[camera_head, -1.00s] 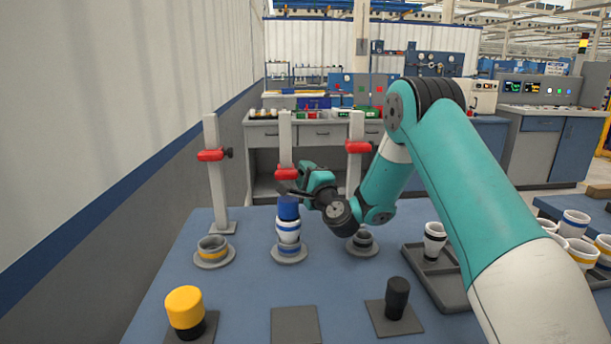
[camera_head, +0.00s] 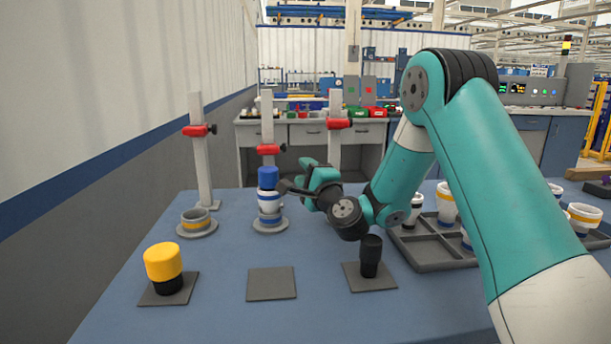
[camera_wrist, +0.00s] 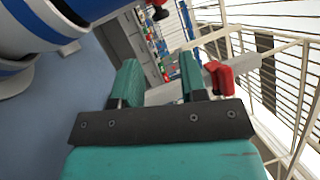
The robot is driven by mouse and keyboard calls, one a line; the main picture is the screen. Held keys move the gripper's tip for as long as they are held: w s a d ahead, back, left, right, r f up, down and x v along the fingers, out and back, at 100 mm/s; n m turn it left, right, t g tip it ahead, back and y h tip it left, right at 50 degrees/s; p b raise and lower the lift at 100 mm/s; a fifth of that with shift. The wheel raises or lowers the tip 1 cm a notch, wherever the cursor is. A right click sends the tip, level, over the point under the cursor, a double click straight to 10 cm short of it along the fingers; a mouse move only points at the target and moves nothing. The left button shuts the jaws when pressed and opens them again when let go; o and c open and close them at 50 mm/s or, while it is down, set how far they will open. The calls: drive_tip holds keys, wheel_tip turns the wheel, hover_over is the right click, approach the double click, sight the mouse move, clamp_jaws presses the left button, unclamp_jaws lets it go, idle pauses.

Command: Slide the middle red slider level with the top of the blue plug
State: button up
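The middle red slider (camera_head: 268,149) sits on the middle grey post (camera_head: 267,118), a little above the top of the blue plug (camera_head: 268,178). The plug stands upright on a stack of white cups (camera_head: 269,205) in front of that post. My gripper (camera_head: 285,186) is just right of the plug, below the slider's height. In the wrist view my gripper (camera_wrist: 158,82) has its fingers apart with nothing held between them. A red slider (camera_wrist: 220,78) shows beside the right finger; I cannot tell which one. A blue-banded white cup (camera_wrist: 40,20) fills the upper left.
The left post's slider (camera_head: 198,131) and right post's slider (camera_head: 338,123) sit higher. A yellow-topped plug (camera_head: 163,262) and a black plug (camera_head: 370,255) stand on pads in front. An empty pad (camera_head: 271,284) lies between them. A tray (camera_head: 435,265) with cups is at right.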

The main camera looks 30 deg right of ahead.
sight(272, 149)
drive_tip(key=shift+o, duration=0.2)
drive_tip(key=shift+d, duration=0.15)
drive_tip(key=shift+o, duration=1.2)
drive_tip(key=shift+d+r, duration=0.1)
drive_tip(key=shift+d, duration=0.05)
drive_tip(key=s+d+r+n+g+y+p, duration=0.35)
drive_tip(key=d+n+y+p, duration=0.35)
drive_tip(key=p, duration=0.6)
drive_tip(key=p+x, duration=0.9)
drive_tip(key=x, duration=0.7)
drive_tip(key=shift+w+f+p, duration=0.4)
drive_tip(key=shift+f, duration=0.25)
drive_tip(key=shift+a+g, duration=0.15)
drive_tip(key=shift+g, duration=0.1)
